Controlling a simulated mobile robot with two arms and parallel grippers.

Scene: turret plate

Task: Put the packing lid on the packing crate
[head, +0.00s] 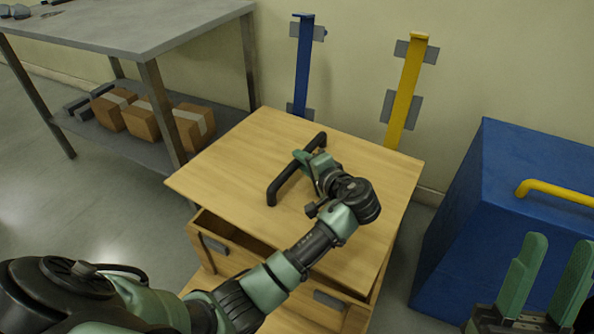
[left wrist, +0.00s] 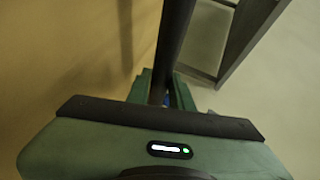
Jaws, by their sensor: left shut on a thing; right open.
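The packing lid (head: 235,165) is a light wooden board with a black bar handle (head: 285,185) on top. My left gripper (head: 312,165) is shut on that handle, and the bar also shows between its fingers in the left wrist view (left wrist: 172,45). The packing crate (head: 240,262) is wooden with grey side plates and lies beneath the lid. A dark part of its inside shows at the lid's near left edge. The lid hides most of the opening; I cannot tell whether it touches the rim. My right gripper (head: 557,255) is open and empty at the lower right.
A blue box (head: 500,170) with a yellow handle (head: 555,190) stands to the right. A grey metal table (head: 130,25) with several cartons on its lower shelf stands at the left. A blue post (head: 303,65) and a yellow post (head: 408,90) are at the wall behind.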

